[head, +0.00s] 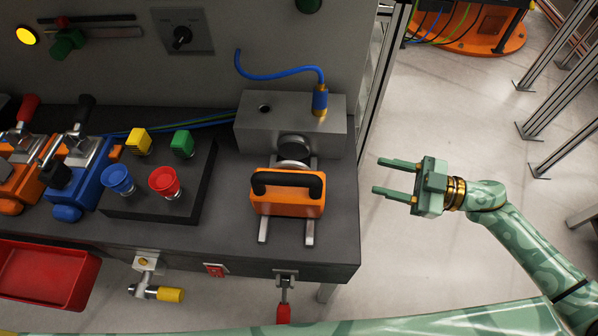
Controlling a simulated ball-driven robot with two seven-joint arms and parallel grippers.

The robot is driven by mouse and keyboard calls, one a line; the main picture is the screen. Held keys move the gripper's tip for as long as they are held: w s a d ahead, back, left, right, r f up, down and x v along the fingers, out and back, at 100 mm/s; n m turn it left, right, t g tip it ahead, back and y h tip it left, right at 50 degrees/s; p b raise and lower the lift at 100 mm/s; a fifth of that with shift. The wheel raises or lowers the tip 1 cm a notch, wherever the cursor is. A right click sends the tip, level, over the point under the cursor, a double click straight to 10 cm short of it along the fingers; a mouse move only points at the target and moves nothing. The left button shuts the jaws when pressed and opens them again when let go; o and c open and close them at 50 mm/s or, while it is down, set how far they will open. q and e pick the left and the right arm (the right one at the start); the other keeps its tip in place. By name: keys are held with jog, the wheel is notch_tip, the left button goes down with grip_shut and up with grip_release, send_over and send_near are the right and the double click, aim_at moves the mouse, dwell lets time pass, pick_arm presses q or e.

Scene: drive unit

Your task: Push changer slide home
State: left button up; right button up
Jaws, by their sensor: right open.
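The changer slide is an orange block (287,203) with a black arched handle (288,184) on top. It sits on two metal rails (309,231) near the right end of the dark bench. Behind it stands a grey metal block (291,124) with a round dark face toward the slide; a short stretch of rail shows between them. My right gripper (382,177) is open and empty, to the right of the slide, past the bench's right edge and apart from it. My left gripper is not in view.
The dark bench (233,232) holds a button box with red and blue buttons (167,182) and blue and orange clamps (74,180). A blue hose (280,75) rises from the metal block. A red tray (45,273) hangs at front left.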

aim_at(311, 181)
jog(key=a+r+g, duration=0.1)
jog(key=a, duration=0.5)
jog(key=a+n+g, duration=0.1)
jog(key=a, duration=0.5)
jog(key=a+r+g, duration=0.1)
jog(key=a, duration=0.4)
jog(key=shift+s+a+r+n+g+y+b, duration=0.3)
jog(key=shift+s+a+n+b, duration=0.05)
jog(key=shift+s+a+n, duration=0.05)
